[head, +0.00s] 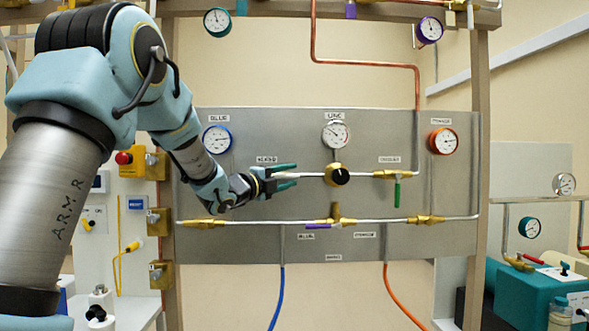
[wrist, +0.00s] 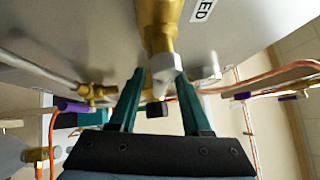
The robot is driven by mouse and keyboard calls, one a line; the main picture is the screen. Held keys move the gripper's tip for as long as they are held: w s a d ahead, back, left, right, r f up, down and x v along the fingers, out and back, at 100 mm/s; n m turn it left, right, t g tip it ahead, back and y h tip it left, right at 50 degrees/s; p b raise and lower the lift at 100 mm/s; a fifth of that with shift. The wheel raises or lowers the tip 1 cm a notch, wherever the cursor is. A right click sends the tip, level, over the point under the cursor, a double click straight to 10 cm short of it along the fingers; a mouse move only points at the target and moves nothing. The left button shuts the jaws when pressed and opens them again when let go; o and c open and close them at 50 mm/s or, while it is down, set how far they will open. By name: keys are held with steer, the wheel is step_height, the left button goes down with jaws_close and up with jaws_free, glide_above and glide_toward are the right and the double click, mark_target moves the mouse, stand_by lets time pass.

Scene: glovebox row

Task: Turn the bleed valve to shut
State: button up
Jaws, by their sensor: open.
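The bleed valve (wrist: 157,25) is a brass body with a pale grey handle (wrist: 165,66), large at the top middle of the wrist view. A label (wrist: 203,10) ending in "ED" is beside it. My gripper (wrist: 160,78) is open, its two green fingers on either side of the handle's end, with gaps showing. In the head view my gripper (head: 288,176) is at the panel, under a small label (head: 267,160). There my gripper and arm hide the bleed valve, and its handle's angle cannot be told.
The grey panel (head: 240,135) carries a black knob (head: 340,176) right of my gripper, a green-handled valve (head: 397,192) further right and a purple-handled valve (head: 320,226) below. Blue (head: 218,138), line (head: 336,134) and orange (head: 443,141) gauges sit above. A red button (head: 124,158) is at left.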

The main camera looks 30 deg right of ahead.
steer(key=shift+p+x, duration=0.3)
steer(key=shift+x, duration=0.95)
steer(key=shift+c, duration=0.2)
jaws_close()
stand_by(0.3)
